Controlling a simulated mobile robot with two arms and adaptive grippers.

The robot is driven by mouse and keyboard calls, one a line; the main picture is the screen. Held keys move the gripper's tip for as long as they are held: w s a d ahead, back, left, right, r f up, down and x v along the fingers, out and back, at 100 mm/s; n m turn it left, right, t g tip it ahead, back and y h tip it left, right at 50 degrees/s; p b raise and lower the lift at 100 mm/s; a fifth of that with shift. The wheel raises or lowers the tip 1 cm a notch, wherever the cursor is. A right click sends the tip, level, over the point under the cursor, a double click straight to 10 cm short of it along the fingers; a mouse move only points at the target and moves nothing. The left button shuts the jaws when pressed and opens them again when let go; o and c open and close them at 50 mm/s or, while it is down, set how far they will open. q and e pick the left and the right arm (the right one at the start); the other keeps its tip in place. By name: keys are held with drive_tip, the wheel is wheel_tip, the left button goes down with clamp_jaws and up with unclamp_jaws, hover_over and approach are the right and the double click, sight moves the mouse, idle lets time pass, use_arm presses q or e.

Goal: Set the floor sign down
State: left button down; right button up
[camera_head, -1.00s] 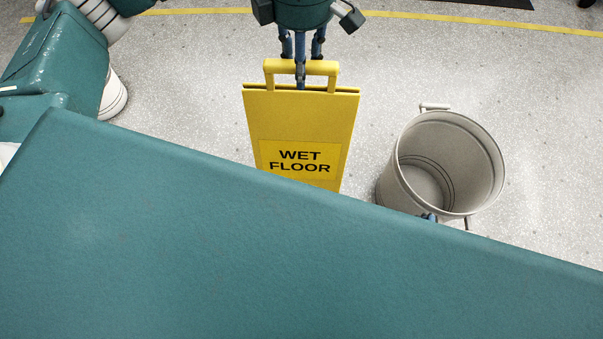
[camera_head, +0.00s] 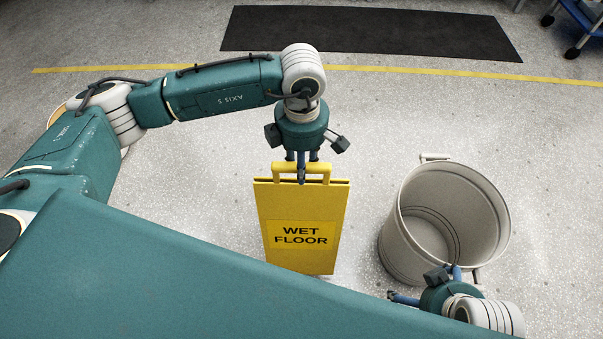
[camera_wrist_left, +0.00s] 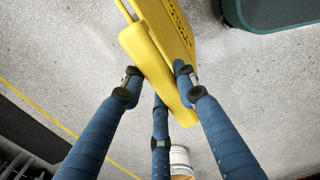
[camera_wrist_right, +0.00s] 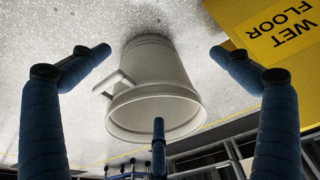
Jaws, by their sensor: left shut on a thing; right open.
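The yellow wet floor sign (camera_head: 300,215) hangs upright and folded, with its handle (camera_head: 301,169) at the top. My left gripper (camera_head: 301,176) is shut on that handle. The left wrist view shows the fingers around the yellow handle (camera_wrist_left: 150,60). I cannot tell whether the sign's lower edge touches the floor; my own body covers part of its lower left corner. My right gripper (camera_head: 425,283) is open and empty, low beside the bucket. A corner of the sign (camera_wrist_right: 280,35) also shows in the right wrist view.
A grey-white bucket (camera_head: 400,245) stands on the floor to the right of the sign, with a gap between them. A black mat (camera_head: 365,32) and a yellow floor line (camera_head: 430,71) lie farther back. The speckled floor (camera_head: 190,180) left of the sign is clear.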

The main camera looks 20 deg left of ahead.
use_arm(q)
drive_tip(key=shift+f, duration=1.8)
use_arm(e)
drive_tip(key=shift+s+r, duration=0.2)
drive_tip(key=shift+r, duration=0.35)
use_arm(q)
drive_tip(key=shift+f+b, duration=0.1)
drive_tip(key=shift+b, duration=0.25)
use_arm(e)
drive_tip(key=shift+f, duration=0.1)
use_arm(q)
drive_tip(key=c, duration=1.3)
unclamp_jaws()
drive_tip(key=shift+f, duration=0.1)
drive_tip(key=shift+c, duration=0.2)
use_arm(e)
drive_tip(key=shift+f, duration=0.1)
use_arm(q)
drive_tip(key=shift+r, duration=0.55)
wheel_tip(320, 180, up, 11)
drive_tip(key=shift+r+p, duration=0.15)
drive_tip(key=shift+p, duration=0.85)
use_arm(e)
drive_tip(key=x, duration=0.5)
drive_tip(key=shift+s+f, duration=0.1)
drive_tip(key=shift+f, duration=0.1)
